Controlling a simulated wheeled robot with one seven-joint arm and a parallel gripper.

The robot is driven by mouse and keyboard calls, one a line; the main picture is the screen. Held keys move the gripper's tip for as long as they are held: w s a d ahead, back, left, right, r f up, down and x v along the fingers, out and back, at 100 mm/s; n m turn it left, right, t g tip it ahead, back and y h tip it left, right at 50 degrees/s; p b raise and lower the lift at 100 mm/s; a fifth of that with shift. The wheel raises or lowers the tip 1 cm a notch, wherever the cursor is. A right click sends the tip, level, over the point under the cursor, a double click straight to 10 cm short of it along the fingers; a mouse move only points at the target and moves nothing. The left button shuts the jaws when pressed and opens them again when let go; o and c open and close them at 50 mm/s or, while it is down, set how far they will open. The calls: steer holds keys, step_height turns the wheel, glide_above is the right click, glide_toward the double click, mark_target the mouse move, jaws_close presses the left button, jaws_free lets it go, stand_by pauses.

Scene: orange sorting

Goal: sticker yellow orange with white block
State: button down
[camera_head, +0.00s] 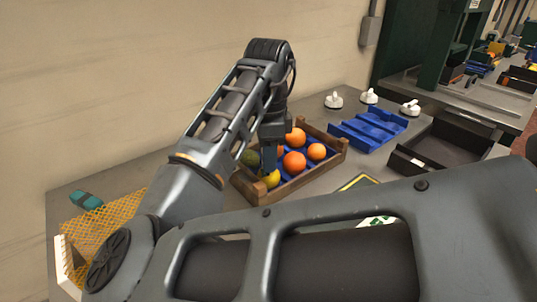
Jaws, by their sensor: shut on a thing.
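A wooden crate (325,179) with blue lining stands on the grey table. The yellow orange (272,179) is at the crate's near left corner. My gripper (269,170) points down into the crate and is shut on the yellow orange, its fingers partly hiding the fruit's top. Whether the fruit is off the crate floor cannot be told. Three white blocks with knobs stand at the back of the table: a left one (334,101), a middle one (369,97) and a right one (410,108).
A blue tray (368,131) and a dark open bin (440,158) lie to the right. Yellow mesh (108,222) and a teal object (86,200) are at the left. My arm hides the near table.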

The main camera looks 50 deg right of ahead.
steer(key=shift+r+p, duration=2.95)
steer(key=shift+r, duration=0.55)
steer(key=shift+f, duration=0.1)
